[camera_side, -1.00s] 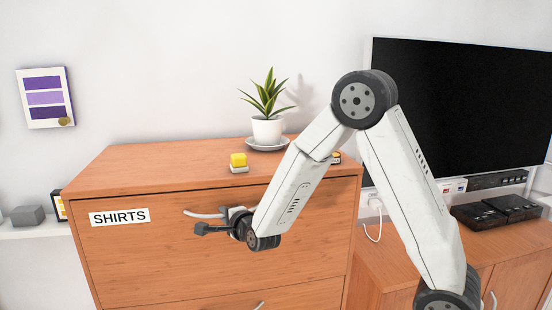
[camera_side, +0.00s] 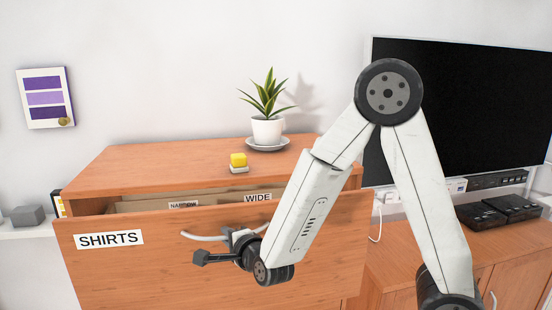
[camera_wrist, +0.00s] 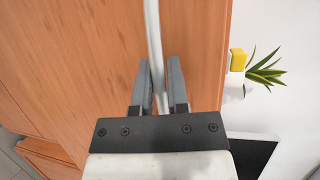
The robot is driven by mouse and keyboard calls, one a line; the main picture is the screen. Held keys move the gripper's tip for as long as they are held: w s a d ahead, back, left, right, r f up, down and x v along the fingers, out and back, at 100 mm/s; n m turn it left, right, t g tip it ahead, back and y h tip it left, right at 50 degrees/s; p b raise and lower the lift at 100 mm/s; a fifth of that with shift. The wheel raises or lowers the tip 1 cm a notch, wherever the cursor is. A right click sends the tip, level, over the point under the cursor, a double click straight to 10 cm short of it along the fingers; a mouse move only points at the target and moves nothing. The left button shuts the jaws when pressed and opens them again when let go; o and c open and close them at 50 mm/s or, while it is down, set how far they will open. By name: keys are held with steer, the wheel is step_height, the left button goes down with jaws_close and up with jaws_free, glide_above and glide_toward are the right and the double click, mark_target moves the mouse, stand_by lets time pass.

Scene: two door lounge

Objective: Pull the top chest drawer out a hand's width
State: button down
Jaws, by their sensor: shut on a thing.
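The top chest drawer (camera_side: 150,275) has a wooden front with a SHIRTS label (camera_side: 109,240). It stands partly out of the chest (camera_side: 200,161), and its inside shows labels reading NARROW (camera_side: 184,205) and WIDE (camera_side: 257,197). The pale bar handle (camera_side: 203,237) runs across the drawer front. My gripper (camera_side: 228,236) is at the handle's middle. In the wrist view my gripper (camera_wrist: 159,80) has one finger on each side of the handle (camera_wrist: 154,40) and is shut on it. Part of the handle is hidden behind my gripper in the side view.
A yellow and white block (camera_side: 238,161) and a potted plant (camera_side: 267,130) on a saucer stand on the chest top. A large television (camera_side: 470,110) and black boxes (camera_side: 495,210) are at the right. A grey block (camera_side: 27,215) sits on a shelf at the left.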

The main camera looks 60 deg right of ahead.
steer(key=shift+s+a, duration=0.2)
steer(key=shift+a, duration=0.05)
steer(key=c, duration=0.6)
jaws_free()
steer(key=shift+s+a+r, duration=0.15)
steer(key=shift+s+r, duration=0.3)
steer(key=shift+r, duration=0.8)
steer(key=shift+s+a+r, duration=0.2)
steer(key=shift+s+r, duration=0.25)
steer(key=shift+r, duration=0.8)
steer(key=shift+s+a+r, duration=0.15)
steer(key=shift+s+r, duration=0.3)
steer(key=shift+r, duration=0.8)
